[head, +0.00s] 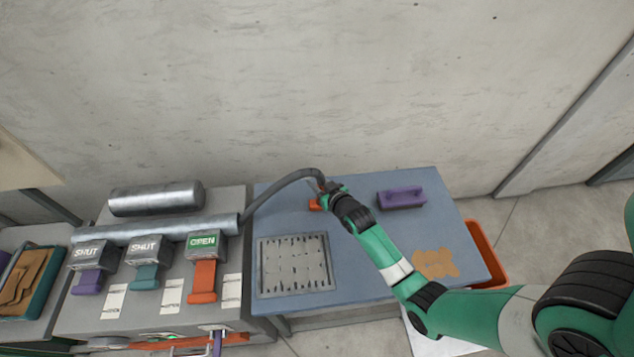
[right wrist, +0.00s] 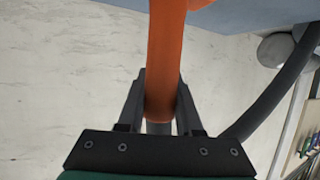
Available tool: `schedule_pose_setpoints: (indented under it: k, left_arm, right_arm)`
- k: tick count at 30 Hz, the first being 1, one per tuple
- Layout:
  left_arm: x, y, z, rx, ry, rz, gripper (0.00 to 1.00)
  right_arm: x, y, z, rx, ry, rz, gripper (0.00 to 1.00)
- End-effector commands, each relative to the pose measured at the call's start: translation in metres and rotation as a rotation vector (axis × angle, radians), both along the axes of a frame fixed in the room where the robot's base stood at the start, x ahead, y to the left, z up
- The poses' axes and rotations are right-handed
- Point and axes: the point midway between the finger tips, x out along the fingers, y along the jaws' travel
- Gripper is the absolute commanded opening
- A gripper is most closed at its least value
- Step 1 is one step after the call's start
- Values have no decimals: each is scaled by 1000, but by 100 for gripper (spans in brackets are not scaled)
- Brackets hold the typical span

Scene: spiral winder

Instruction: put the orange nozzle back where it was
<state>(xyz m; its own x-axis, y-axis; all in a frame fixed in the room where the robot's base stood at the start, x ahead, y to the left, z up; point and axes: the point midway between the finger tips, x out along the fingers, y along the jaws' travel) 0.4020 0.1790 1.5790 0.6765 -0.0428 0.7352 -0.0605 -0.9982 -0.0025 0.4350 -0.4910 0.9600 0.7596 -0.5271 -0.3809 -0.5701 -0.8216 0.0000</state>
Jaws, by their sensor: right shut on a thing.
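The orange nozzle (head: 315,205) shows as a small orange piece beside my right gripper (head: 329,188), above the blue-grey table (head: 385,260). In the right wrist view the nozzle (right wrist: 166,50) is a long orange tube between the two dark fingers of my right gripper (right wrist: 161,95), which are shut on it. A grey hose (head: 285,184) arches from the metal pipe to the gripper; it also shows in the right wrist view (right wrist: 275,95). The head view does not show clearly whether the nozzle touches the table. My left gripper is not in view.
A slotted grey grate (head: 294,264) lies at the table's left, a purple block with a handle (head: 401,198) at the back right, and a tan patch (head: 436,263) at the right. Left stand levers marked SHUT, SHUT and OPEN (head: 203,241). An orange bin (head: 487,252) stands beyond the table's right edge.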

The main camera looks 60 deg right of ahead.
Motion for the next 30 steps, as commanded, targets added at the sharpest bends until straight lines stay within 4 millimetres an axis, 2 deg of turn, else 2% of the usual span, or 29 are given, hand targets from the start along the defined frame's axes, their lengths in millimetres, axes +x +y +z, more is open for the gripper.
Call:
schedule_pose_setpoints:
  k: [2,3,7,8,19,23,30]
  left_arm:
    - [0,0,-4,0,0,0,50]
    - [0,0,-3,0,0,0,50]
    - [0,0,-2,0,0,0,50]
    - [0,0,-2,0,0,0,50]
    - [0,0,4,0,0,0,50]
    - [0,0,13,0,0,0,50]
    - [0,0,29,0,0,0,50]
  right_arm:
    - [0,0,-4,0,0,0,0]
    - [0,0,-3,1,1,0,38]
    - [0,0,-3,1,1,0,61]
    - [0,0,-3,1,1,0,64]
    - [-3,2,3,1,1,0,64]
    - [-21,14,13,1,2,0,64]
    - [-66,46,35,1,2,0,64]
